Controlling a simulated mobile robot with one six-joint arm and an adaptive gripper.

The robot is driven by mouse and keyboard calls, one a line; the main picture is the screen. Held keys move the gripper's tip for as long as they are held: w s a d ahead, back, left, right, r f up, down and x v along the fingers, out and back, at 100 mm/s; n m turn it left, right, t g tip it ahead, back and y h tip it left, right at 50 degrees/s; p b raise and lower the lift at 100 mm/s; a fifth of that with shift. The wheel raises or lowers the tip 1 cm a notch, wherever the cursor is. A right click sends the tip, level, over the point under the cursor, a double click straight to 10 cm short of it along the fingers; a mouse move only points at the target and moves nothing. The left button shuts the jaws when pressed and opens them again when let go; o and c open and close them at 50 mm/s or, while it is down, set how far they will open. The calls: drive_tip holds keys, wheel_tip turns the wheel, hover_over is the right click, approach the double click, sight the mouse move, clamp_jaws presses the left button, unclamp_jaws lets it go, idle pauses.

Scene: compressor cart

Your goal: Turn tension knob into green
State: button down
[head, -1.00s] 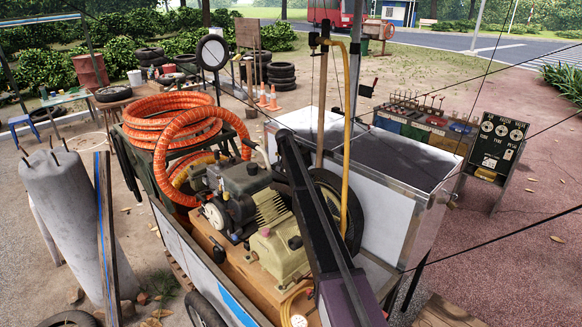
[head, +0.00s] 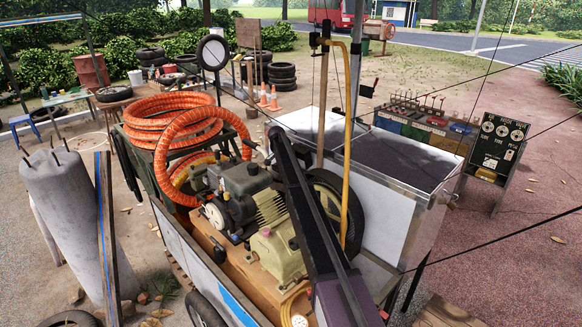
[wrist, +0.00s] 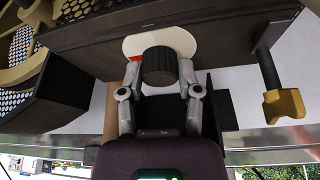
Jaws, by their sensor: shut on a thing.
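The tension knob (wrist: 158,66), dark and ribbed, shows in the wrist view in front of a pale oval dial plate (wrist: 187,42). A red patch of the dial shows just left of the knob; I see no green on it, and the knob hides part of the plate. My gripper (wrist: 159,72) has its two grey fingers on either side of the knob and is shut on it. In the head view my dark arm reaches over the cart, and neither the knob nor the gripper can be made out.
A yellow-handled lever (wrist: 283,103) hangs right of the knob. A dark box with a perforated face (wrist: 40,85) is close on the left. In the head view, the compressor (head: 277,250) and orange hose coils (head: 170,112) sit on the cart beside my arm.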

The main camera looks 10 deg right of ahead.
drive_tip(key=shift+c, duration=1.5)
unclamp_jaws()
drive_tip(key=shift+n, duration=0.3)
